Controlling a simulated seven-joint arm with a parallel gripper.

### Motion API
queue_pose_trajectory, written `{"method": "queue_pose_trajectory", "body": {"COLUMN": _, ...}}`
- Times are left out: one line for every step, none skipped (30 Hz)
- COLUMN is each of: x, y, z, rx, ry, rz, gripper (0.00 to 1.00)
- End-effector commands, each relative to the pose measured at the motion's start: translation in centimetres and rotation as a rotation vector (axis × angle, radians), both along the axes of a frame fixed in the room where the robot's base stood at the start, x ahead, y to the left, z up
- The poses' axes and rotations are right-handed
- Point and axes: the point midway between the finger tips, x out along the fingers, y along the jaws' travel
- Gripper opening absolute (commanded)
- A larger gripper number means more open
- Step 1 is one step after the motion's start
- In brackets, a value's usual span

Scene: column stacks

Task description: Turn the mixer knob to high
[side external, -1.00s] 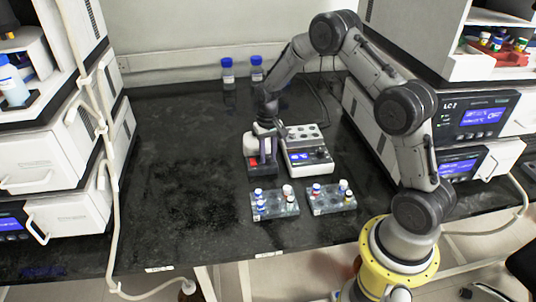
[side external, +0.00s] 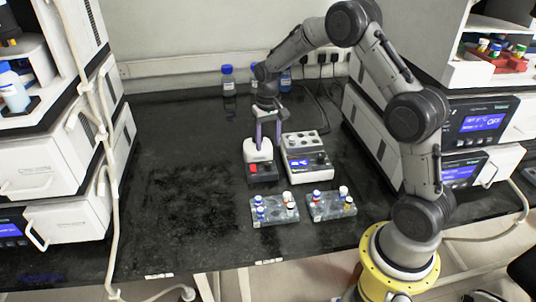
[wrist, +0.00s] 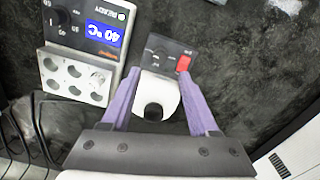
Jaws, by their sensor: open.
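The mixer (side external: 262,172) is a small dark box with a white head and stands near the middle of the bench. In the wrist view its white head (wrist: 155,95) has a black round cup on top. Its front panel shows a dark knob (wrist: 160,54) with pale markings and a red switch (wrist: 183,63) beside it. The knob's setting is too small to read. In the wrist view the fingers (wrist: 160,77) frame the white head; contact cannot be told.
A heater block (side external: 308,157) with a lit display reading 40 °C stands close on the mixer's right. Two vial racks (side external: 274,209) (side external: 331,205) sit in front. Blue-capped bottles (side external: 228,80) stand at the back. The bench left of the mixer is clear.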

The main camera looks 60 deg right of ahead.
Motion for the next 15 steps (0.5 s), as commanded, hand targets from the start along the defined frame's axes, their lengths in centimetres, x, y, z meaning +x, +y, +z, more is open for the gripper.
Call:
{"method": "queue_pose_trajectory", "body": {"x": 0.1, "y": 0.0, "z": 1.2, "rx": -0.002, "ry": -0.005, "rz": 0.0, "gripper": 0.61}}
{"method": "queue_pose_trajectory", "body": {"x": 0.1, "y": 0.0, "z": 1.8, "rx": -0.002, "ry": -0.005, "rz": 0.0, "gripper": 0.61}}
{"method": "queue_pose_trajectory", "body": {"x": 0.1, "y": 0.0, "z": 2.5, "rx": -0.001, "ry": -0.004, "rz": 0.0, "gripper": 0.61}}
{"method": "queue_pose_trajectory", "body": {"x": 0.0, "y": 0.0, "z": 3.0, "rx": -0.001, "ry": -0.003, "rz": 0.0, "gripper": 0.61}}
{"method": "queue_pose_trajectory", "body": {"x": 0.0, "y": 0.0, "z": 3.5, "rx": -0.001, "ry": -0.003, "rz": 0.0, "gripper": 0.61}}
{"method": "queue_pose_trajectory", "body": {"x": 0.0, "y": 0.0, "z": 4.1, "rx": 0.0, "ry": -0.002, "rz": 0.0, "gripper": 0.61}}
{"method": "queue_pose_trajectory", "body": {"x": 0.0, "y": 0.0, "z": 4.4, "rx": 0.0, "ry": -0.002, "rz": 0.0, "gripper": 0.61}}
{"method": "queue_pose_trajectory", "body": {"x": 0.0, "y": 0.0, "z": 4.8, "rx": 0.0, "ry": -0.002, "rz": 0.0, "gripper": 0.61}}
{"method": "queue_pose_trajectory", "body": {"x": 0.0, "y": 0.0, "z": 5.1, "rx": -0.001, "ry": -0.001, "rz": 0.0, "gripper": 0.61}}
{"method": "queue_pose_trajectory", "body": {"x": 0.0, "y": 0.0, "z": 5.4, "rx": -0.001, "ry": -0.001, "rz": 0.0, "gripper": 0.61}}
{"method": "queue_pose_trajectory", "body": {"x": 0.0, "y": 0.0, "z": 5.5, "rx": -0.001, "ry": -0.001, "rz": 0.0, "gripper": 0.61}}
{"method": "queue_pose_trajectory", "body": {"x": 0.0, "y": 0.0, "z": 5.7, "rx": 0.0, "ry": 0.0, "rz": 0.0, "gripper": 0.61}}
{"method": "queue_pose_trajectory", "body": {"x": 0.0, "y": 0.0, "z": 5.8, "rx": 0.0, "ry": 0.0, "rz": 0.0, "gripper": 0.61}}
{"method": "queue_pose_trajectory", "body": {"x": 0.0, "y": 0.0, "z": 5.9, "rx": 0.0, "ry": 0.0, "rz": 0.0, "gripper": 0.61}}
{"method": "queue_pose_trajectory", "body": {"x": 0.0, "y": 0.0, "z": 6.0, "rx": 0.001, "ry": 0.001, "rz": 0.0, "gripper": 0.61}}
